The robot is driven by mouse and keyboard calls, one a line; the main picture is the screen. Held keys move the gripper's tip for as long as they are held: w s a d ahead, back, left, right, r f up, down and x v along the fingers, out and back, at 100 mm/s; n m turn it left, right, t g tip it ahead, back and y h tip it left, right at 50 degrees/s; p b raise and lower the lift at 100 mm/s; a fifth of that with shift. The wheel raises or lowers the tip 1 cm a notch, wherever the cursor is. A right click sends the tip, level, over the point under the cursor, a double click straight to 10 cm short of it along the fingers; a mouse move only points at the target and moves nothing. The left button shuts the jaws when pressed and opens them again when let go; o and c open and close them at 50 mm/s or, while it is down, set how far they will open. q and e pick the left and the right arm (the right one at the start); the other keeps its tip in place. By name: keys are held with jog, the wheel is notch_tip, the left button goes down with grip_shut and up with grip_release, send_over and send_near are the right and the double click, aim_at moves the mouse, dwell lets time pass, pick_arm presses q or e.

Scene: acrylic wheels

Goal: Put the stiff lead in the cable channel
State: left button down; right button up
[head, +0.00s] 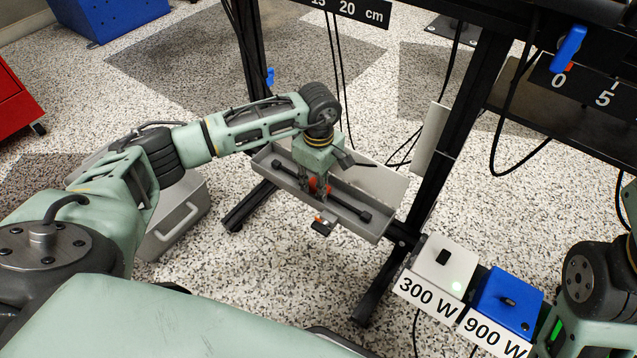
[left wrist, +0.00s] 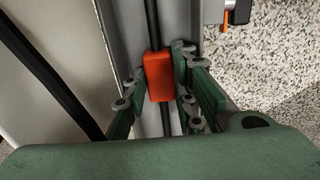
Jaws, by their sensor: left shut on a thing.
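The stiff lead is a black rod with dark end plugs (head: 364,216) and an orange block (head: 319,184) at its middle. It lies lengthwise within the walls of the grey cable channel (head: 376,232); I cannot tell whether it rests on the floor. My left gripper (head: 316,188) reaches down from above and is shut on the orange block. In the left wrist view the orange block (left wrist: 158,75) sits between the fingers, with the black rod (left wrist: 152,22) running along the channel. My right gripper is out of view.
A pale panel (head: 382,184) stands open along the channel's far side. A small orange and black latch (head: 322,225) is on the near wall. A grey case (head: 178,222) stands on the floor at left. White (head: 443,263) and blue (head: 507,298) boxes sit at right, beside black frame posts.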

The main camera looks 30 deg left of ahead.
pick_arm(q)
jog(key=shift+f, duration=0.15)
jog(key=c, duration=1.7)
grip_release()
jog(key=shift+c, duration=0.2)
